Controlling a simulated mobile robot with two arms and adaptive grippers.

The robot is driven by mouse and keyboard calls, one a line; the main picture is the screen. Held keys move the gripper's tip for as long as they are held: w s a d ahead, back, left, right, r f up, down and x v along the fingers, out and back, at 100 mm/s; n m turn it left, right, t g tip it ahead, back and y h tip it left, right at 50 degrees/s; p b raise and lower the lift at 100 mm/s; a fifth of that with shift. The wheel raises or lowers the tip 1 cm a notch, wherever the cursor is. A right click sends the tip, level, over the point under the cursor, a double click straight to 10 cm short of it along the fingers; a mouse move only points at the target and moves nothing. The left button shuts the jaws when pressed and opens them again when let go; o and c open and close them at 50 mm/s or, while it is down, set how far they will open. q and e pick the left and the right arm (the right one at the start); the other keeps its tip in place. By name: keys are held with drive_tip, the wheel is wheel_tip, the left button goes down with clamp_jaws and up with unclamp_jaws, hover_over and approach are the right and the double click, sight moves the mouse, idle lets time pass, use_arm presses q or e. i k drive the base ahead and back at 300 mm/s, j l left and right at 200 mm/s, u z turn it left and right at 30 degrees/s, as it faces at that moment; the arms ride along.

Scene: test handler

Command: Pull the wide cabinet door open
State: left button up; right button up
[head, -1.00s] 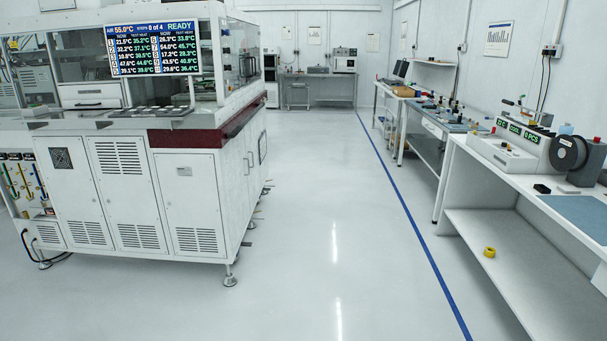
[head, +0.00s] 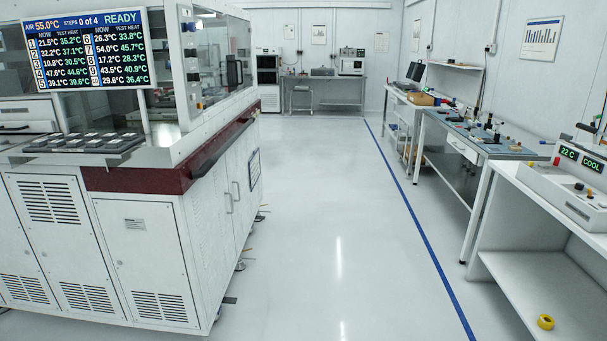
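A white test handler machine stands at the left. Its side facing the aisle has cabinet doors (head: 208,215) seen at a steep angle. Two upright bar handles, a nearer one (head: 229,203) and a farther one (head: 237,191), sit close together on that side. The doors look shut. The angle hides which door is wider. The front has more white louvred panels, including a right one (head: 140,240) with a small label. Neither of my grippers is in view.
A dark red band with a dark bar (head: 220,148) juts out above the side doors. Levelling feet (head: 240,266) stick out at the floor. The grey aisle floor (head: 320,220) is clear up to the blue line (head: 420,245). Workbenches (head: 480,150) line the right, with a yellow tape roll (head: 545,322) on a low shelf.

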sight(245, 200)
drive_tip(key=i+u, duration=0.25)
drive_tip(key=i, duration=0.2)
drive_tip(key=i+l+u, duration=0.25)
drive_tip(key=i, duration=0.15)
drive_tip(key=i+l+u, duration=0.2)
drive_tip(key=i, duration=0.25)
drive_tip(key=i+l+u, duration=0.25)
drive_tip(key=i, duration=0.15)
